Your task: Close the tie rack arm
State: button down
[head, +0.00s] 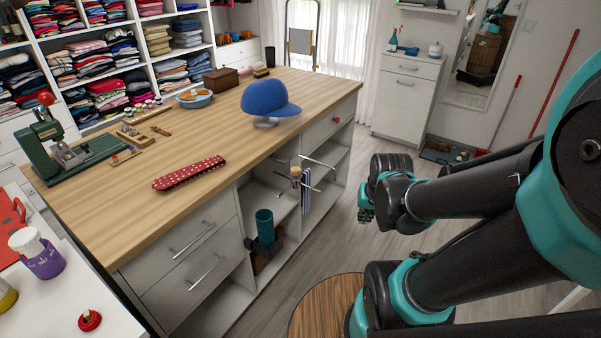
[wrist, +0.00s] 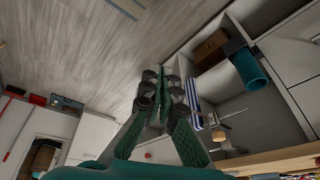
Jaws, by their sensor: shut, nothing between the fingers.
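The tie rack (head: 296,171) is mounted in the open cubby side of the island, below the countertop, with thin metal arms sticking out toward the aisle. One arm (head: 318,161) points out to the right. A blue and white striped tie (head: 307,192) hangs from the rack. In the wrist view the striped tie (wrist: 193,103) and rack (wrist: 218,120) show just right of my fingers. My gripper (head: 366,214) is in the aisle, right of the rack and apart from it in the head view. In the wrist view its fingers (wrist: 163,88) are shut and empty.
A teal cylinder (head: 264,228) stands in a lower cubby, with a brown box (wrist: 210,46) beside it. A blue cap (head: 270,98) and polka-dot item (head: 189,173) sit on the countertop. A round wooden top (head: 325,305) is below my arm. Aisle floor (head: 340,240) is clear.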

aim_at(278, 161)
jog(key=w+a+r+m+g+y, duration=0.1)
jog(key=w+a+r+m, duration=0.15)
jog(key=w+m, duration=0.45)
jog(key=w+a+r+m+y, duration=0.2)
jog(key=w+a+m, duration=0.1)
jog(key=w+m, duration=0.4)
jog(key=w+a+r+m+g+y, duration=0.1)
jog(key=w+a+r+m, duration=0.15)
jog(key=w+m, duration=0.5)
jog(key=shift+w+a+f, duration=0.5)
jog(key=shift+a+f, duration=0.8)
jog(key=shift+f, duration=0.35)
jog(key=shift+w+a+f, duration=0.55)
jog(key=shift+a+f, duration=0.75)
jog(key=shift+f, duration=0.3)
jog(key=shift+w+a+f, duration=0.5)
jog(key=shift+a+f, duration=0.8)
jog(key=shift+f, duration=0.35)
jog(key=w+a, duration=0.2)
jog(key=a, duration=0.1)
jog(key=w+a, duration=0.3)
jog(key=a, duration=0.1)
jog(key=w+a, duration=0.2)
jog(key=a, duration=0.1)
jog(key=shift+w+a, duration=0.15)
jog(key=shift+a, duration=0.15)
jog(key=shift+d, duration=0.1)
